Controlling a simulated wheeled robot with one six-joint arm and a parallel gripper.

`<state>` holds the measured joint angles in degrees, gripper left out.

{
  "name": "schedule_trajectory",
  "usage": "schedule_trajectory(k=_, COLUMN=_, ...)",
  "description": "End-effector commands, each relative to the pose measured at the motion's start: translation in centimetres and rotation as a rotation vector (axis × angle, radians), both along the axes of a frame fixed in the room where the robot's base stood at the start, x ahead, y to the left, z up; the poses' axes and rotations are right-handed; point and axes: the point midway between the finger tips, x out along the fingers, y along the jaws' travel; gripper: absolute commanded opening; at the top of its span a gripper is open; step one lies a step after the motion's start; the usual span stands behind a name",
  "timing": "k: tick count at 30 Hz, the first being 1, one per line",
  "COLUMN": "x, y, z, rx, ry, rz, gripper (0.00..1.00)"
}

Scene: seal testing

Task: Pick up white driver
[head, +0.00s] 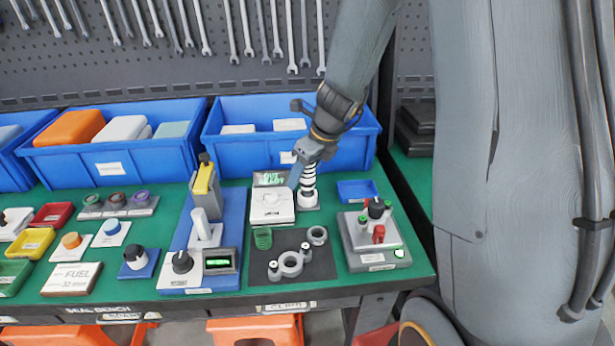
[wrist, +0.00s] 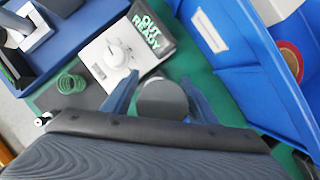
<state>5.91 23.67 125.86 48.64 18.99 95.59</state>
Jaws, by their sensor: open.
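An upright black-and-white banded piece, seemingly the white driver (head: 308,191), stands on a small grey base at the back of the green bench. My gripper (head: 305,174) reaches down over it from above. In the wrist view a round grey end (wrist: 163,98) sits between the two blue fingers of my gripper (wrist: 161,92). The fingers are apart, one on each side of it. Whether they touch it I cannot tell. The lower part is hidden in the wrist view.
A white box with a dial (head: 272,206) and a dark display (head: 270,179) stand just left. A blue bin (head: 232,150) is close behind. A small blue tray (head: 357,190) and a grey test unit (head: 376,243) lie right. A green coil (head: 263,238) is in front.

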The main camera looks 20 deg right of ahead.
Motion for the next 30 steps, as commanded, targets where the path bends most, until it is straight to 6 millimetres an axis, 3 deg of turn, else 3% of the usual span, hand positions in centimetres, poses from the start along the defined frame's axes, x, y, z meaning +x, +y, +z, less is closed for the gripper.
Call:
schedule_trajectory(k=9, x=0.2, y=0.2, z=-0.6, rx=0.000, ry=0.000, rz=0.001, gripper=0.53)
schedule_trajectory(k=18, x=0.2, y=0.2, z=-0.6, rx=-0.001, ry=0.000, rz=0.002, gripper=0.04)
schedule_trajectory(k=26, x=0.3, y=0.2, z=-0.3, rx=-0.001, ry=-0.003, rz=0.001, gripper=0.04)
schedule_trajectory(k=30, x=0.3, y=0.1, z=1.3, rx=-0.001, ry=-0.006, rz=0.002, gripper=0.04)
